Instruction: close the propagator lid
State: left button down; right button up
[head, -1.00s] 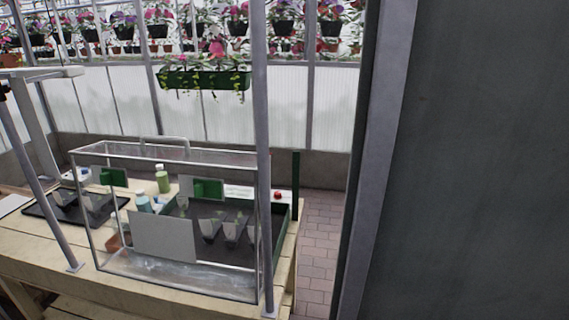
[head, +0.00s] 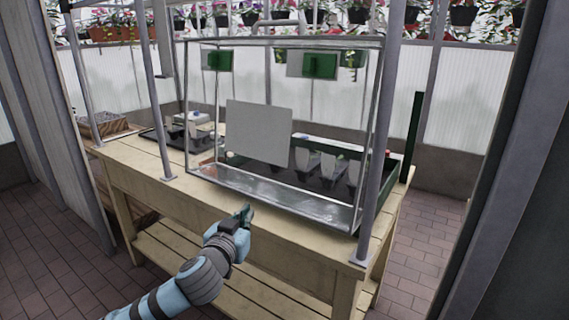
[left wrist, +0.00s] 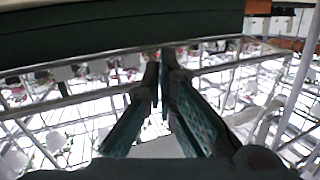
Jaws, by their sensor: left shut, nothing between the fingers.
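The propagator lid is a clear, metal-framed cover (head: 272,43) with a pale label panel on its face. It stands raised along the near side of the propagator's dark tray (head: 395,170); several pots show through it. A looped handle (head: 276,23) is at the lid's top. My left gripper (head: 246,210) is shut and empty, in front of the lid's lower edge near the bench's front, apparently apart from it. In the left wrist view its fingers (left wrist: 163,55) are together, with metal bars beyond. My right gripper is out of view.
The wooden bench (head: 140,165) has thin metal posts (head: 378,130) rising along its front. A black tray (head: 160,138) and a box (head: 102,124) are at left. Dark panels stand at both sides. Brick floor (head: 55,255) is clear in front.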

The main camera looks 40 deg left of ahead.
pick_arm(q)
jog(key=s+d+r+m+t+h+p, duration=0.1)
jog(key=s+d+r+t+h, duration=0.15)
jog(key=r, duration=0.85)
jog(key=s+d+r+m+t+h, duration=0.15)
jog(key=r+t, duration=0.25)
jog(key=r, duration=0.8)
jog(key=s+d+r+m+t+h+p, duration=0.1)
jog(key=d+r+t, duration=0.15)
jog(key=r, duration=0.85)
jog(key=w+f+p+x, duration=0.1)
jog(key=p+x, duration=1.1)
jog(key=p, duration=0.3)
jog(key=shift+w+f+t+h+p, duration=0.25)
jog(key=shift+w+t+h+p, duration=0.1)
jog(key=shift+t+h+p, duration=0.05)
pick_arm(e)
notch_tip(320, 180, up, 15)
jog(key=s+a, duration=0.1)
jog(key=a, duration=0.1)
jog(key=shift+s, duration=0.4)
